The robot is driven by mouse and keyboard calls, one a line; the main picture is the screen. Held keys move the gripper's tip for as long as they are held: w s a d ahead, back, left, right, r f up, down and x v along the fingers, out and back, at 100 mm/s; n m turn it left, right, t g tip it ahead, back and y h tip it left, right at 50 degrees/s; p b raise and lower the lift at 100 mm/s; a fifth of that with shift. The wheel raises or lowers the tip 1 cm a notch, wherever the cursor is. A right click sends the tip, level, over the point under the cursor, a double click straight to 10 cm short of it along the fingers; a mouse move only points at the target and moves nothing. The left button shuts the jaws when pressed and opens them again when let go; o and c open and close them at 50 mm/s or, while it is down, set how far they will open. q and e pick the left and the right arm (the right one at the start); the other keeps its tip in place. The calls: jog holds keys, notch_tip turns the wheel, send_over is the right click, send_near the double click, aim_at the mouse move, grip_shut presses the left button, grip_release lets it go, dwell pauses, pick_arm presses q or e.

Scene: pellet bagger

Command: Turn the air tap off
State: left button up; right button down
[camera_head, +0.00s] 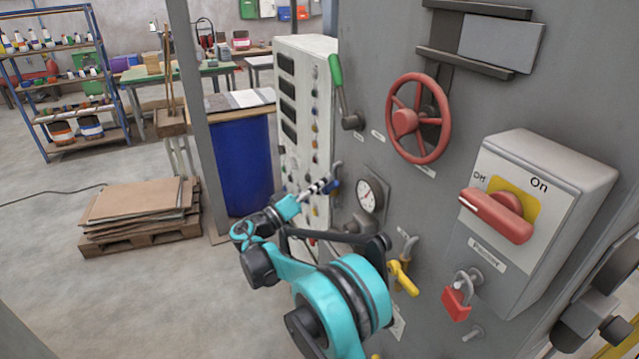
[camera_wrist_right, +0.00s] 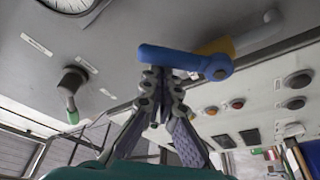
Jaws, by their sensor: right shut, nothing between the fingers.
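A tap with a blue lever handle (camera_head: 334,186) is low on the grey machine panel, left of the round gauge. In the right wrist view the blue handle (camera_wrist_right: 180,60) lies crosswise on a brass-coloured body. My right gripper (camera_head: 318,187) is shut and empty, its fingertips close to the blue handle. In the right wrist view the gripper (camera_wrist_right: 166,76) reaches up to the handle; I cannot tell whether they touch. A second tap with a yellow lever (camera_head: 404,278) is lower right. No tap label is readable. My left gripper is not in view.
A pressure gauge (camera_head: 370,194), a red handwheel (camera_head: 418,118), a green-handled lever (camera_head: 337,78) and a red rotary switch (camera_head: 497,215) are on the panel. A red padlock (camera_head: 457,298) hangs below the switch. A blue drum (camera_head: 240,165) and a pallet (camera_head: 140,235) stand left.

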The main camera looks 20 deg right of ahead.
jog(key=m, duration=0.2)
jog(key=s+f+m+g+h+b, duration=0.1)
jog(key=shift+s+d+f+m, duration=0.1)
jog(key=shift+d+f+m, duration=0.05)
jog(key=shift+m, duration=0.25)
jog(key=shift+s+d+f+m+g+h+b, duration=0.15)
jog(key=shift+s+f+m+g+b, duration=0.1)
jog(key=shift+f+m+b, duration=0.3)
jog(key=shift+s+a+f+m+g+h+b, duration=0.1)
jog(key=shift+s+f+m+g+h+b, duration=0.15)
jog(key=shift+m, duration=0.55)
jog(key=shift+s+d+f+m+g+h+b, duration=0.1)
jog(key=shift+s+f+m+g+b, duration=0.1)
jog(key=shift+s+f+m+b, duration=0.3)
jog(key=shift+w, duration=0.1)
